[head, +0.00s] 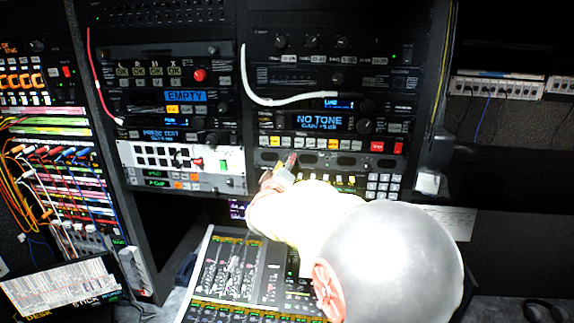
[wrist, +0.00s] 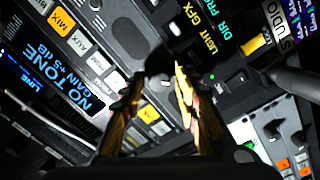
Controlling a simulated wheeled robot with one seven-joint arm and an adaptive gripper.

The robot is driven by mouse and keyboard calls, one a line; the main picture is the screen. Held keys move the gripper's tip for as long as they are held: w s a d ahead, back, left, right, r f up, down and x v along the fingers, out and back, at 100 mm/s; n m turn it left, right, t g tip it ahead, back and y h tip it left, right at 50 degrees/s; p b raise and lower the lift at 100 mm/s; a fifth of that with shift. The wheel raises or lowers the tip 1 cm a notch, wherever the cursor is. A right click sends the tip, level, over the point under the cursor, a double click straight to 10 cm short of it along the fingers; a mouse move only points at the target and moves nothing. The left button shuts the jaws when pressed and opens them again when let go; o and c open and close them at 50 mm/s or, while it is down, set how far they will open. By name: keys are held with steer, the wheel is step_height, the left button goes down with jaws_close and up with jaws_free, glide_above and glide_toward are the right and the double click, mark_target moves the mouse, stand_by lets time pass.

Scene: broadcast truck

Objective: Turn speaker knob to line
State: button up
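My gripper (head: 278,167) reaches up to the rack panel below the "NO TONE" display in the head view. In the wrist view my gripper (wrist: 158,76) has its two fingers apart, with a gap between them. A dark rounded knob (wrist: 160,62) shows at the fingertips, in line with the gap. I cannot tell whether the fingers touch it, and I cannot read any speaker or line mark beside it. In the head view my gripper and arm hide this spot.
The "NO TONE" display (head: 318,122) sits above my gripper, with a row of lit buttons (head: 318,144) under it. A white button panel (head: 180,157) is to the left. A mixing desk (head: 225,275) lies below my arm. A white cable (head: 262,96) hangs over the upper units.

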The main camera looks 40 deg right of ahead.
jaws_close()
steer(key=shift+m, duration=0.3)
steer(key=shift+f+m+t+y+b, duration=0.1)
steer(key=shift+m+t+y+b, duration=0.2)
steer(key=shift+m+b, duration=6.65)
steer(key=shift+m+t+y+b, duration=0.25)
steer(key=shift+m+b, duration=3.6)
steer(key=shift+m, duration=6.1)
